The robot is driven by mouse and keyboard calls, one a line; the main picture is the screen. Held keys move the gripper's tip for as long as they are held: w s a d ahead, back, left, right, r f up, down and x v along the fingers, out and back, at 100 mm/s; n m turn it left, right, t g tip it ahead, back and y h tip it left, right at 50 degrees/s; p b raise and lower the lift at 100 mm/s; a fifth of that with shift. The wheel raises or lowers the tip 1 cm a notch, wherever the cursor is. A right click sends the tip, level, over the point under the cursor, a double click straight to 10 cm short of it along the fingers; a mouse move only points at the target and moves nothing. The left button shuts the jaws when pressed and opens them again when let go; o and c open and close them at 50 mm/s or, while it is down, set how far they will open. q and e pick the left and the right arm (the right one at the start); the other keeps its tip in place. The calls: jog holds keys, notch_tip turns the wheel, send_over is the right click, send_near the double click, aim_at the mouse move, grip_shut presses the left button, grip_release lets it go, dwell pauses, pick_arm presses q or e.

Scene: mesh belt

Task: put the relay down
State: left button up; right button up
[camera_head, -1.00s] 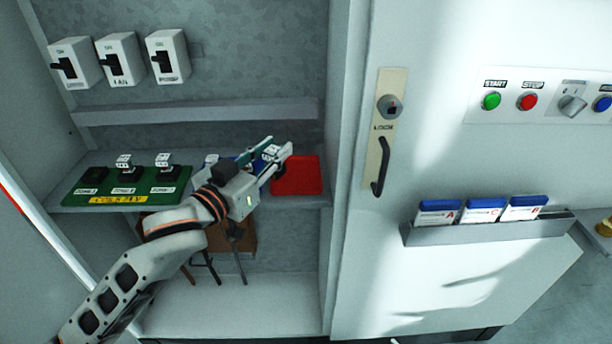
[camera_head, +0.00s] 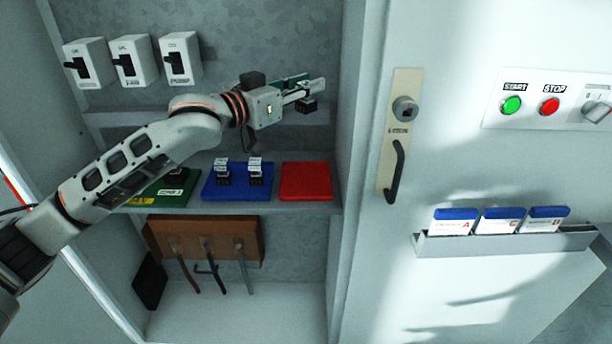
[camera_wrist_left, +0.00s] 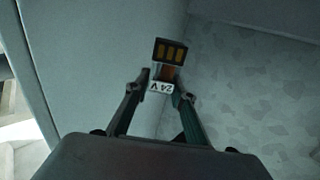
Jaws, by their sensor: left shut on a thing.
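My left gripper (camera_head: 306,90) is shut on a small dark relay (camera_head: 307,105) and holds it in the air above the shelf, higher than the red pad (camera_head: 306,182). In the left wrist view the relay (camera_wrist_left: 170,52) sits between the fingertips (camera_wrist_left: 163,86), with its contact side showing and a white label reading 24 V. The red pad is bare. Two more relays (camera_head: 223,173) stand on the blue pad (camera_head: 238,191) to its left. The green board (camera_head: 178,192) is partly hidden behind my left arm. My right gripper is not in view.
Three wall switches (camera_head: 130,62) are at the upper left. A ledge (camera_head: 110,118) runs along the back wall behind my arm. The cabinet's side wall (camera_head: 355,150) is just right of the gripper. A brown tool rack (camera_head: 228,230) hangs below the shelf.

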pick_arm(q)
jog(key=shift+f+b, duration=1.25)
jog(key=shift+f, duration=8.4)
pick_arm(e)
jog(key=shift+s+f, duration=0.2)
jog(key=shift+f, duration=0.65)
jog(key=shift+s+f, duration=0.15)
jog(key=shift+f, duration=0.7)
pick_arm(q)
jog(key=shift+f, duration=0.1)
jog(key=o, duration=0.9)
jog(key=shift+o, duration=1.1)
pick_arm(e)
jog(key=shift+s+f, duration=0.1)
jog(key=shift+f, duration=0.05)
